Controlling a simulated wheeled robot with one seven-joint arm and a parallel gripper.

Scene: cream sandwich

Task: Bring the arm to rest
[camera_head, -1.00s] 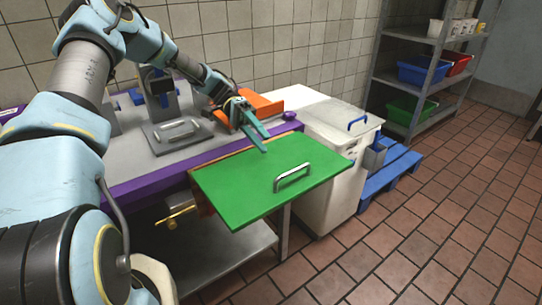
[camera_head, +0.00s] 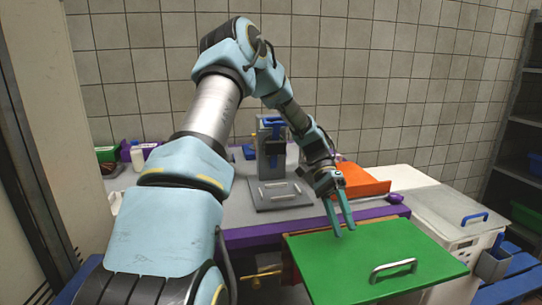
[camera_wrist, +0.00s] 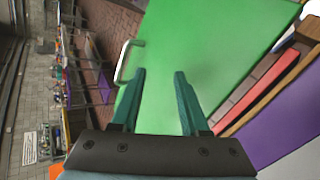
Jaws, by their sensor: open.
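My gripper (camera_head: 340,218) is open and empty, with two teal fingers pointing down above the left part of a green panel with a metal handle (camera_head: 425,240). In the wrist view the open fingers (camera_wrist: 158,88) show against the green panel (camera_wrist: 200,40), with nothing between them. Whether the fingertips touch the panel I cannot tell. My arm reaches up, over and down from the lower left of the head view.
The table (camera_head: 235,210) with a purple edge carries a grey plate with a handle (camera_head: 278,195), a dark upright device (camera_head: 271,145) and an orange item (camera_head: 362,180). A white bin (camera_head: 455,215) stands at the right. A tiled wall is behind.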

